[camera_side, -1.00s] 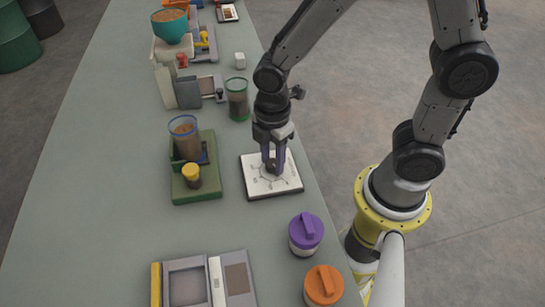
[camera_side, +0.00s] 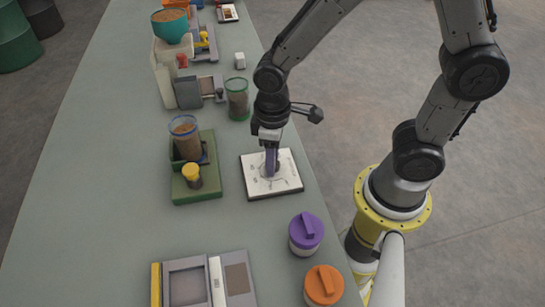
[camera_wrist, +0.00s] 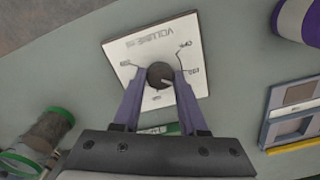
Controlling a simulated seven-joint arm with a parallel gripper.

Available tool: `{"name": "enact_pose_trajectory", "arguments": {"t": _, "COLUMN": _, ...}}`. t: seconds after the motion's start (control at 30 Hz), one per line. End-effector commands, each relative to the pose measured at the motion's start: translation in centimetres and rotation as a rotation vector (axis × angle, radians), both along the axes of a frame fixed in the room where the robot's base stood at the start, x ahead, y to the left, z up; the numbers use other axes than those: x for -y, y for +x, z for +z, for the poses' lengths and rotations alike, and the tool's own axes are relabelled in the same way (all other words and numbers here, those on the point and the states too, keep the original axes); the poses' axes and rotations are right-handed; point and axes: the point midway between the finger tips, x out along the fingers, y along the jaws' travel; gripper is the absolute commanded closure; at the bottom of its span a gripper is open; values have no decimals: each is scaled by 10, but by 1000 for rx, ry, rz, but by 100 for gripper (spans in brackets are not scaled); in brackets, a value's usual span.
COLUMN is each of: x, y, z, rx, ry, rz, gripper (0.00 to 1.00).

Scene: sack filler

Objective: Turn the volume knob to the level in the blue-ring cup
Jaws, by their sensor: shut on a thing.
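The volume knob (camera_wrist: 159,74) is dark and round, on a white square plate (camera_side: 287,184) marked VOLUME that also shows in the wrist view (camera_wrist: 135,50). A pale pointer mark on the knob faces lower right in the wrist view, towards a label that seems to read 650. My gripper (camera_wrist: 160,79) is shut on the knob, one purple finger on each side; in the side view my gripper (camera_side: 271,172) stands upright over the plate. The blue-ring cup (camera_side: 186,140), clear with brown contents, stands on a green base (camera_side: 208,182). Its exact level is too small to read.
A green-ring cup (camera_side: 238,103) stands behind the plate. A purple-lidded jar (camera_side: 306,232) and an orange-lidded jar (camera_side: 323,285) stand in front. A yellow knob (camera_side: 191,172) sits on the green base. A grey framed unit (camera_side: 235,285) lies at the front.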

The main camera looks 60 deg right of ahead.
Motion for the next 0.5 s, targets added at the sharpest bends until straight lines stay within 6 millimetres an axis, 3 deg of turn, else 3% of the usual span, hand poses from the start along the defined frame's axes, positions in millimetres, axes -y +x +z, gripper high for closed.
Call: {"name": "enact_pose_trajectory", "arguments": {"t": 0.5, "x": 0, "y": 0, "z": 1, "rx": 1, "ry": 0, "rz": -491, "gripper": 100}}
